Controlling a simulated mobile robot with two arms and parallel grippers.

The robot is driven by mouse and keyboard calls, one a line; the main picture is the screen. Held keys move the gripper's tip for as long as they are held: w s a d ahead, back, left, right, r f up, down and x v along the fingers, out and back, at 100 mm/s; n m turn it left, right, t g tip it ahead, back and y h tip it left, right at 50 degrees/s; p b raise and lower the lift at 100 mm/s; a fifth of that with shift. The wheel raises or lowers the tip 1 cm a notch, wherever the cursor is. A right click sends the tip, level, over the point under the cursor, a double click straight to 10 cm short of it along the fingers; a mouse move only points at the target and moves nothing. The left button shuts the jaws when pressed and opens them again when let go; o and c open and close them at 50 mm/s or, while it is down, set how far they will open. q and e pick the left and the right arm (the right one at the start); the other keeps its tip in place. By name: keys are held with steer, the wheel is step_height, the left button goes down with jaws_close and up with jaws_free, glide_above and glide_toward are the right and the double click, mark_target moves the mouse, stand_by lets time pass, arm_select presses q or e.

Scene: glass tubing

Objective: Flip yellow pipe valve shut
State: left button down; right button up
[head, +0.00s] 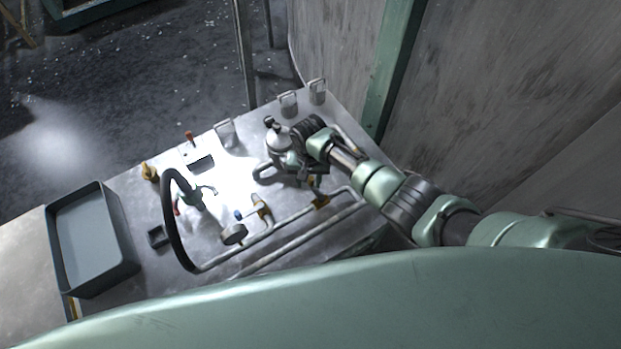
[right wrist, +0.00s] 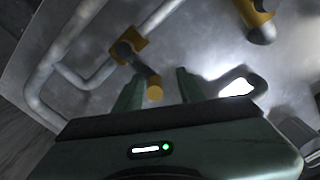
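A yellow pipe valve sits on the grey pipe in the head view (head: 321,201), partly hidden by my right gripper. In the right wrist view its yellow body (right wrist: 127,46) is clamped on the pipe, and a dark lever with a yellow end (right wrist: 154,91) sticks out toward the gripper. My right gripper (head: 309,174) is over the valve. In the right wrist view its two fingers (right wrist: 159,88) are apart, with the lever's yellow end appearing between them. I cannot tell whether either finger touches it. My left gripper is not in view.
A black curved hose (head: 170,222) arches over the table. A deep grey tray (head: 122,238) is at the left. A wall rises behind the table's right side.

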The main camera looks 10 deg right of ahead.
steer(key=shift+d+r, duration=0.1)
steer(key=shift+d, duration=0.05)
steer(key=shift+r, duration=0.3)
step_height(320, 180, up, 7)
steer(key=shift+p, duration=0.4)
